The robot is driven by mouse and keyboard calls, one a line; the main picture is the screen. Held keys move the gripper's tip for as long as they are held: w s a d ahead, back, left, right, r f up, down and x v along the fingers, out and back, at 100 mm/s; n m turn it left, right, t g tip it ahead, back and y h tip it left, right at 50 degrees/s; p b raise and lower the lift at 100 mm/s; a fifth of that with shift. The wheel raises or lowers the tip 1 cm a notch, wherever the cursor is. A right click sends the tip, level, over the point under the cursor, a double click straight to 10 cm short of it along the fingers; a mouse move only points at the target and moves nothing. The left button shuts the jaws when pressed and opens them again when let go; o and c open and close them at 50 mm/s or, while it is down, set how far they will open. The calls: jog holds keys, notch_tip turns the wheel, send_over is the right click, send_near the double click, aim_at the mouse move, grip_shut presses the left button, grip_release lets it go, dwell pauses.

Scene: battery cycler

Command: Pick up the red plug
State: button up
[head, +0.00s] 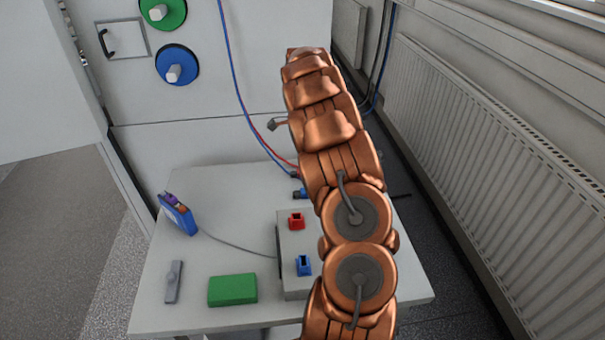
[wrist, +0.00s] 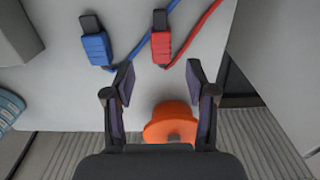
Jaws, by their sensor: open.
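The red plug (wrist: 161,48) lies on the light tabletop in the wrist view, with its dark tip and a red cable. It sits just beyond my gripper (wrist: 160,80), roughly in line with the gap between the fingers. My gripper is open and nothing is between its fingertips. A blue plug (wrist: 97,46) lies to the left of the red one. In the head view my copper arm hides the red plug and the gripper's fingers; a blue plug (head: 299,194) shows partly beside the arm.
A box with a red socket (head: 296,222) and a blue socket (head: 304,266) stands on the table (head: 205,322). A green block (head: 232,289), a grey piece (head: 174,281) and a blue device (head: 178,214) lie left. An orange round object (wrist: 170,122) shows below the fingers. A radiator (head: 490,150) is right.

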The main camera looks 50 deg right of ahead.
aim_at(301, 174)
jog(key=shift+w+a+f+p, duration=0.1)
jog(key=shift+f+p, duration=0.45)
jog(key=shift+f, duration=1.05)
jog(key=shift+w+a+f+p, duration=0.1)
jog(key=shift+f+p, duration=0.45)
jog(key=shift+f, duration=1.05)
grip_shut()
